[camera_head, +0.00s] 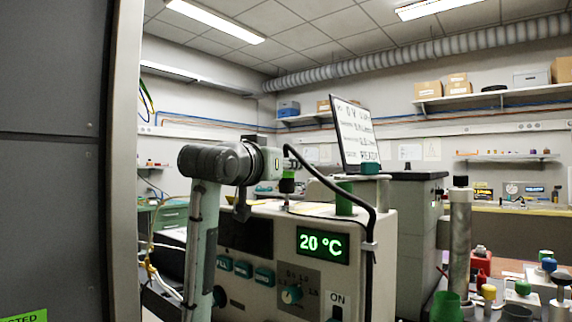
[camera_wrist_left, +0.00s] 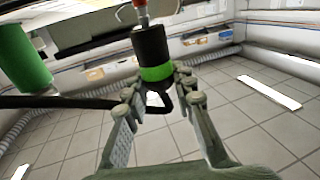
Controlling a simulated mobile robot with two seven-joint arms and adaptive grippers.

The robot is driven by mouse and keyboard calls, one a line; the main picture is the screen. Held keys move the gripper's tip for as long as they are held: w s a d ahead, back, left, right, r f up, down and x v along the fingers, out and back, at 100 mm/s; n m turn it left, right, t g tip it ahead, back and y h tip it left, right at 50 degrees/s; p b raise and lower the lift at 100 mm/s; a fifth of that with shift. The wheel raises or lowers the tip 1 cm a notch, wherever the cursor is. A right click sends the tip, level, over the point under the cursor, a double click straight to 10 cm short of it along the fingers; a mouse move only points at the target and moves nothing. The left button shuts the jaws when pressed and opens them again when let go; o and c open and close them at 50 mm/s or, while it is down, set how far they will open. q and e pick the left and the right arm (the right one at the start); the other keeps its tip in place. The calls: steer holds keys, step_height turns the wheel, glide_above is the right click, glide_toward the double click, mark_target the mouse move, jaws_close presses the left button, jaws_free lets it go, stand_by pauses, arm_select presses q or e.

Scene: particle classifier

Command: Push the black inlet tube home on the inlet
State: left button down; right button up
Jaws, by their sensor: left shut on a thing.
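The black inlet tube (camera_head: 345,178) arcs up from its end fitting and down the right side of the instrument. The end fitting (camera_head: 287,185) is black with a green band; it also shows in the left wrist view (camera_wrist_left: 150,45). My left gripper (camera_head: 276,163) is shut on the tube end; its fingers sit on both sides just behind the green band in the wrist view (camera_wrist_left: 156,84). The inlet (camera_wrist_left: 141,12), a metal stub with red, lines up with the fitting's mouth. They meet or nearly meet; I cannot tell how deep it sits. My right gripper is out of view.
The instrument (camera_head: 270,265) carries a green 20 °C display (camera_head: 322,244). A green cylinder (camera_head: 344,198) stands on its top right of the inlet, also large in the wrist view (camera_wrist_left: 22,60). A grey panel (camera_head: 50,160) fills the left.

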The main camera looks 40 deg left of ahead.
arm_select(q)
steer(key=shift+f+b, duration=0.3)
steer(key=shift+f, duration=0.3)
steer(key=shift+f, duration=0.35)
steer(key=shift+f+b, duration=0.3)
steer(key=shift+b, duration=0.1)
steer(key=c, duration=1.2)
jaws_free()
steer(key=s, duration=0.4)
steer(key=s+d, duration=0.1)
steer(key=s, duration=0.3)
steer(key=s+d, duration=0.1)
steer(key=s, duration=0.3)
steer(key=shift+d, duration=0.1)
